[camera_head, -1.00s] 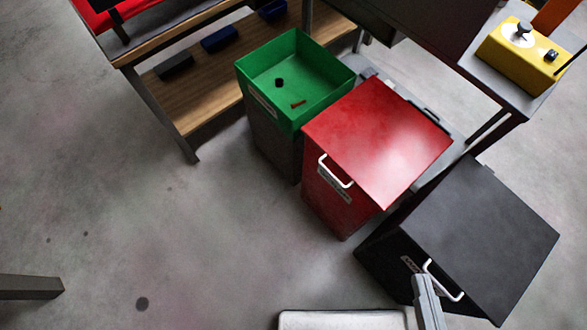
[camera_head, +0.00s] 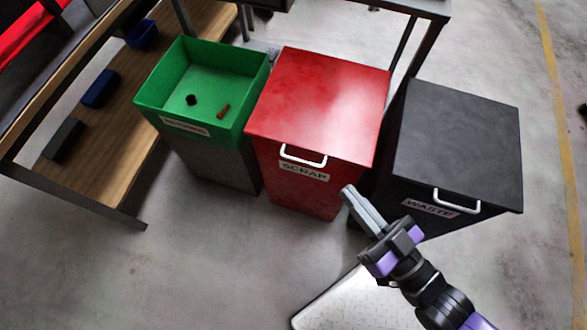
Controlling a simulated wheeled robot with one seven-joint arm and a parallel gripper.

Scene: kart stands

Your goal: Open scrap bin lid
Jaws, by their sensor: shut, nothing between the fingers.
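The red scrap bin (camera_head: 305,198) stands in the middle of the view, labelled SCRAP. Its red lid (camera_head: 320,105) lies shut on top. A white handle (camera_head: 303,158) is on its front edge, above the label. My gripper (camera_head: 348,189) is shut and empty. In the picture it is to the right of and a little below the handle, apart from it, by the bin's right front edge. How far it is from the bin in depth I cannot tell.
A black waste bin (camera_head: 460,140) with a shut lid and white handle stands to the right. An open green bin (camera_head: 200,80) with two small items stands to the left. A wooden shelf (camera_head: 105,125) is further left.

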